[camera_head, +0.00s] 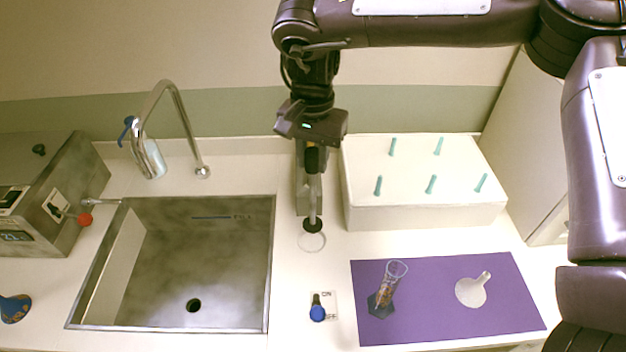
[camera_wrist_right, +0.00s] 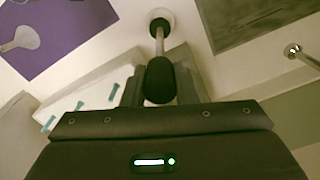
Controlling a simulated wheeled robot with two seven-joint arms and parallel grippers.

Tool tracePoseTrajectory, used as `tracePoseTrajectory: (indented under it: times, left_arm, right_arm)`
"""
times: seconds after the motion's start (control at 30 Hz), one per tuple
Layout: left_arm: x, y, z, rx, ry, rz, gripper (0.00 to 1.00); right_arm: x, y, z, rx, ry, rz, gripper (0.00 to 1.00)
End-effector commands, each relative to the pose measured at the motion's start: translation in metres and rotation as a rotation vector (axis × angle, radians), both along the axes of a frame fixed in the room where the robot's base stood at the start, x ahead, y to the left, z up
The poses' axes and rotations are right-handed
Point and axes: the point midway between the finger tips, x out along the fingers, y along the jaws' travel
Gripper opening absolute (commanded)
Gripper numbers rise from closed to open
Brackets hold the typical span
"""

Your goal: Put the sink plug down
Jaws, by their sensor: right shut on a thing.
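The sink plug has a black grip (camera_head: 312,160), a metal rod and a dark round foot (camera_head: 313,226). My right gripper (camera_head: 308,185) points down and is shut on the plug's grip, holding the plug upright over the counter right of the sink. A pale ring (camera_head: 311,242) lies on the counter by the foot. In the right wrist view the plug's black grip (camera_wrist_right: 160,80) sits between the fingers, and the rod runs to the foot within the ring's outline. I cannot tell whether the foot touches the counter. My left gripper is not in view.
The steel sink (camera_head: 270,260) with a drain hole (camera_head: 193,305) is at left, below the tap (camera_head: 181,115). A white block (camera_head: 420,217) with several teal pegs stands right. A purple mat (camera_head: 430,315) bears a cylinder (camera_head: 385,290) and funnel (camera_head: 471,291). A blue-topped item (camera_head: 317,312) stands in front.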

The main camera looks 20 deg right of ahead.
Motion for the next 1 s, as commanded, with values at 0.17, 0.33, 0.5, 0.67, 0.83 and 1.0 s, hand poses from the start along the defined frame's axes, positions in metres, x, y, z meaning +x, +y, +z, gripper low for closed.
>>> tracePoseTrajectory:
  times: [0.17,0.33,0.5,0.67,0.83,1.0]
  left_arm:
    - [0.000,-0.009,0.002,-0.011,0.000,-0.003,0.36]
    - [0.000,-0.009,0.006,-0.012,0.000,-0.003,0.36]
    - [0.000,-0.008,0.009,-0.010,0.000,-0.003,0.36]
    - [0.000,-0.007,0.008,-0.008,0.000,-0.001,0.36]
    - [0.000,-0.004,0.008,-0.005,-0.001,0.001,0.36]
    - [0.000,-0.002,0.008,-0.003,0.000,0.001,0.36]
  right_arm:
    - [0.000,0.000,-0.017,0.001,0.000,0.000,0.03]
    - [0.000,0.001,-0.038,0.002,0.004,0.000,0.03]
    - [0.000,0.000,-0.054,0.001,-0.001,-0.001,0.03]
    - [0.001,0.000,-0.055,0.001,-0.002,0.000,0.03]
    - [0.000,0.000,-0.057,0.001,-0.001,0.000,0.03]
    - [0.000,0.000,-0.058,0.001,-0.001,0.000,0.43]
